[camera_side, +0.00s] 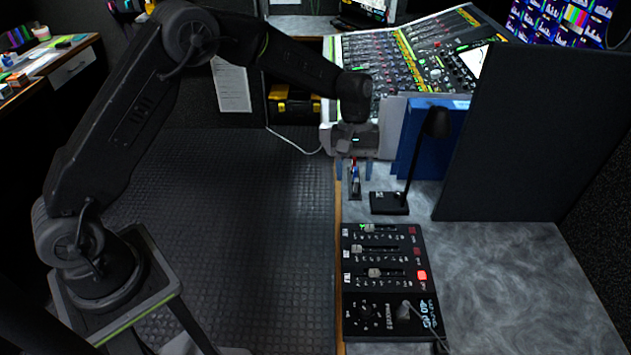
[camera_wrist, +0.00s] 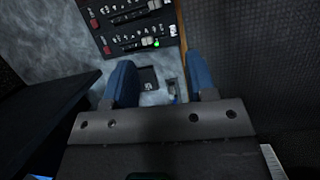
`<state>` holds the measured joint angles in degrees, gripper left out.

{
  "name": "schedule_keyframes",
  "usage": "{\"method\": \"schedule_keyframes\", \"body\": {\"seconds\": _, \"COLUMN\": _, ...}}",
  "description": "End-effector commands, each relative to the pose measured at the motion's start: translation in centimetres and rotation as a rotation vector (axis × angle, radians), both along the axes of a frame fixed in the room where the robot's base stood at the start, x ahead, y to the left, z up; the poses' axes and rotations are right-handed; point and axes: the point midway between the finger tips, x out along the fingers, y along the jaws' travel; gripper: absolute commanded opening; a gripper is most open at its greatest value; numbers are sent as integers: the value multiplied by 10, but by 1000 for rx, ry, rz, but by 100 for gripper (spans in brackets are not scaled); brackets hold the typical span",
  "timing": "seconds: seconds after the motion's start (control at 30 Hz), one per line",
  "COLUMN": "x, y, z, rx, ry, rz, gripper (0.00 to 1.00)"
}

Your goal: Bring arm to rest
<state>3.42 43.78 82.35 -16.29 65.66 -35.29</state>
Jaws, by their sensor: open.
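My gripper (camera_side: 355,168) hangs from my arm over the left edge of the grey desk, pointing down. In the wrist view its two blue fingers (camera_wrist: 161,82) stand apart with nothing held between them. A small upright item (camera_side: 355,184) shows at the fingers in the side view; I cannot tell what it is. The black fader panel (camera_side: 389,283) lies on the desk nearer the side camera, clear of my gripper. It has several faders and a lit red button (camera_side: 422,275). In the wrist view part of the panel (camera_wrist: 128,20) shows beyond the fingers, with a green light.
A black gooseneck microphone (camera_side: 389,203) stands close right of my gripper. Blue binders (camera_side: 432,139) and a dark upright panel (camera_side: 535,140) stand behind it. A large mixing console (camera_side: 410,65) is at the back. The desk's front right surface (camera_side: 510,285) is clear.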

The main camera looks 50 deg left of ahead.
Motion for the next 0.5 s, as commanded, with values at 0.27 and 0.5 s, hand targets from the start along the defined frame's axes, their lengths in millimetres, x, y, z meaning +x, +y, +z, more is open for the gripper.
{"method": "schedule_keyframes", "body": {"seconds": 0.27, "x": -59, "y": 23, "z": 109, "rx": 46, "ry": -231, "rz": -172, "gripper": 51}}
{"method": "schedule_keyframes", "body": {"seconds": 0.5, "x": -129, "y": 41, "z": 167, "rx": 114, "ry": -415, "rz": -324, "gripper": 51}}
